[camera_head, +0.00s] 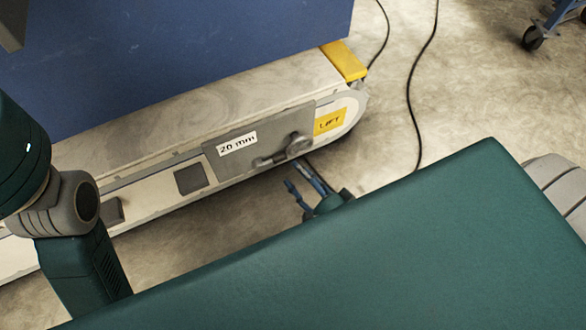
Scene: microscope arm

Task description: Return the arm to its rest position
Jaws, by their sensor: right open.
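My right gripper (296,174) is small in the middle of the head view, with its two dark fingers apart and nothing between them. Its fingertips are just below a grey knob or latch on the side of a long pale base; I cannot tell whether they touch it. My left arm (75,215) comes in at the left edge and its gripper is out of view. No microscope arm can be made out for sure.
The pale base (170,120) carries a blue body (180,50), a "20 mm" label (237,143), a yellow "LIFT" label (329,121) and a yellow corner block (344,61). Black cables (410,95) lie on the floor. A caster wheel (533,38) stands at top right.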

